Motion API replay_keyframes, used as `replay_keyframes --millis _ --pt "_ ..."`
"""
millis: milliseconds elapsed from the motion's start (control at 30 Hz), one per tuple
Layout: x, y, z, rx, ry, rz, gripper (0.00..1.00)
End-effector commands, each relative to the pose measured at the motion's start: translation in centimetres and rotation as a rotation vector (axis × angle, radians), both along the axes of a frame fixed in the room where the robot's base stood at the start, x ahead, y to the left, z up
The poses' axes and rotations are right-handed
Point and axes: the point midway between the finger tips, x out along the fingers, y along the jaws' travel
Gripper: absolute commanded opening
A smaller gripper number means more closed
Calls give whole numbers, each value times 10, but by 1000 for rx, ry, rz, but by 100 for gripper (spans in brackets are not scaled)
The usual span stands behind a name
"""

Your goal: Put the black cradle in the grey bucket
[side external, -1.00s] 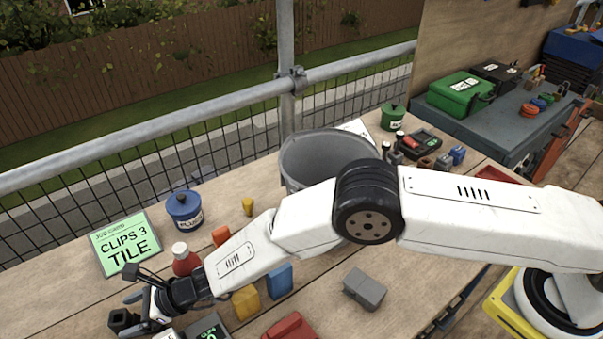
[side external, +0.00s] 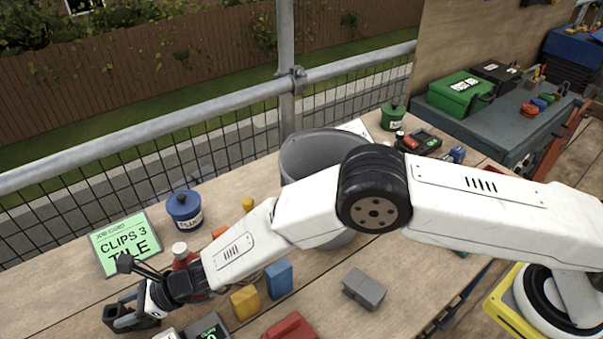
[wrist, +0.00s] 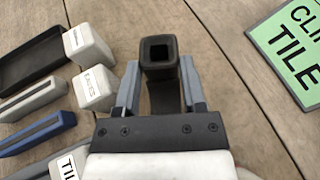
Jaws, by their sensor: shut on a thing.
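The black cradle (wrist: 159,52), a dark block with a square hollow in its end, is between the two grey fingers of my gripper (wrist: 160,75) in the wrist view. My gripper is shut on it. In the side view my gripper (side external: 125,314) is at the lower left, by the job card, and the cradle is hard to tell from the dark fingers. The grey bucket (side external: 306,160) stands upright at the back middle of the bench. My arm hides part of its front and lower side, and the bottom of its inside cannot be seen.
A green job card (side external: 124,245) and a blue tub (side external: 184,210) are behind my gripper. Yellow (side external: 245,302) and blue (side external: 279,279) blocks and a grey block (side external: 364,288) lie in front of the bucket. White-capped blocks and a black tray (wrist: 28,60) show in the wrist view.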

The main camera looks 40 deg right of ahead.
Motion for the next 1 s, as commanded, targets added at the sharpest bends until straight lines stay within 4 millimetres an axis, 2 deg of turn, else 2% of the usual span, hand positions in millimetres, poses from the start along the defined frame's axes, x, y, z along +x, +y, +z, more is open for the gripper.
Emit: replay_keyframes --millis 33,267,667,1000 --pt "1 1 9 3 -4 0 0" --pt "-11 -10 26 1 0 0 0" --pt "-38 -36 71 3 -1 0 0" --pt "-70 -66 88 2 -1 0 0"
